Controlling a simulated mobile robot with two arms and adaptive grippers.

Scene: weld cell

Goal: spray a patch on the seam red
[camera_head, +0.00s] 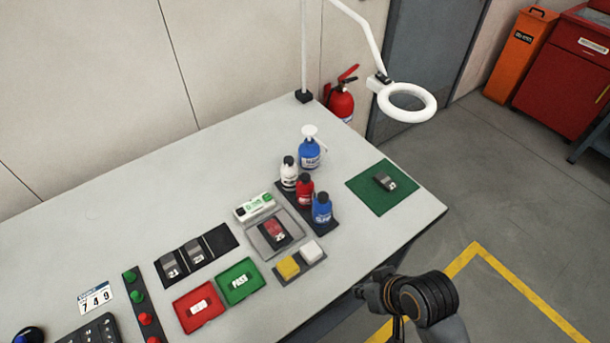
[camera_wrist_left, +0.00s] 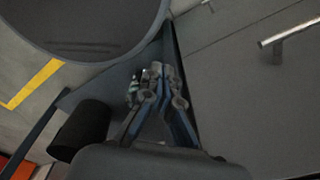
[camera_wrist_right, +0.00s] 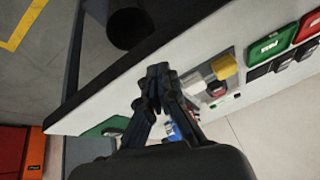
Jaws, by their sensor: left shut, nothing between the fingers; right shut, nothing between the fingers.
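A red bottle (camera_head: 305,190) with a black cap stands between a white bottle (camera_head: 289,174) and a blue bottle (camera_head: 322,208) in a dark rack. A small block marked 25 (camera_head: 274,232) lies in a grey tray (camera_head: 259,247); its upper face looks red. Another grey metal block (camera_head: 384,181) lies on a green mat (camera_head: 372,199). I cannot make out a seam on either. My right gripper (camera_head: 362,292) is shut and empty by the table's front edge, apart from the bottles. My left gripper (camera_wrist_left: 155,72) is shut and empty, seen only in the left wrist view.
A blue pump bottle (camera_head: 310,154) stands behind the rack. A yellow pad (camera_head: 288,267) and a white pad (camera_head: 312,250) lie in front. Red (camera_head: 186,322) and green (camera_head: 232,302) trays lie left. A ring lamp (camera_head: 407,115) hangs over the back right. The table's back left is clear.

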